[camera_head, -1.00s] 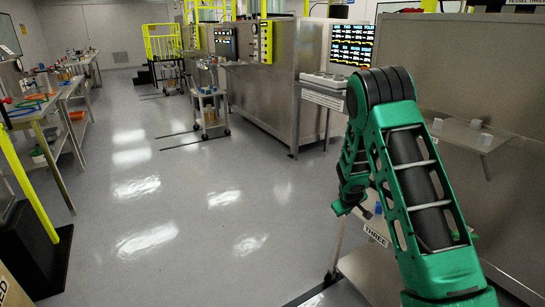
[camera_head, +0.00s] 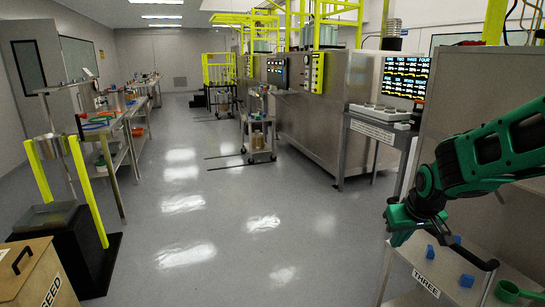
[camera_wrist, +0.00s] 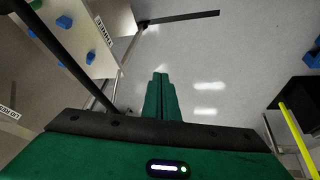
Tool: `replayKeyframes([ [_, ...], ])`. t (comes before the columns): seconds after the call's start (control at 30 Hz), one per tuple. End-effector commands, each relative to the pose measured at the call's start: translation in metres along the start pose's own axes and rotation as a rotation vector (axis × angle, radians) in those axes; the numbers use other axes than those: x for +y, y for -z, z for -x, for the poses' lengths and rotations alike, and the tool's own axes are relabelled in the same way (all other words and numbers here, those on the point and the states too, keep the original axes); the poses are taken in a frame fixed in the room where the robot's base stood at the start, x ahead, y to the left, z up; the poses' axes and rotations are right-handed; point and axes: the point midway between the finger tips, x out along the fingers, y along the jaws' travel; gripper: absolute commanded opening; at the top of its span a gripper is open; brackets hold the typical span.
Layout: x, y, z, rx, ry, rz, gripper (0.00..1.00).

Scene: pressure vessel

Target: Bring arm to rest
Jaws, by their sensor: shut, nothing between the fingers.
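My green arm reaches in from the right in the head view and bends down to my gripper (camera_head: 399,238). The gripper hangs just beside and above the left edge of a low steel cart (camera_head: 395,293) labelled THREE. In the wrist view my gripper's two green fingers (camera_wrist: 160,76) are together, with nothing between them and grey floor behind.
Blue blocks (camera_head: 467,280) and a green cup-like item (camera_head: 505,291) are on the cart. A wooden box (camera_head: 45,275) stands front left. The middle floor (camera_head: 250,210) is clear.

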Motion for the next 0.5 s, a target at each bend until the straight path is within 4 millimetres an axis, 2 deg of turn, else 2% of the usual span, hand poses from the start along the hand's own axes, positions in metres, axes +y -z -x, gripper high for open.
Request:
replayKeyframes([
  [0.03, -0.006, -0.010, 0.017, 0.001, 0.011, -0.004, 0.00],
  [0.2, -0.022, -0.048, 0.059, -0.019, 0.038, -0.023, 0.00],
  [0.47, -0.040, -0.102, 0.101, -0.048, 0.059, -0.036, 0.00],
  [0.5, -0.030, -0.112, 0.104, -0.072, 0.047, -0.068, 0.00],
])
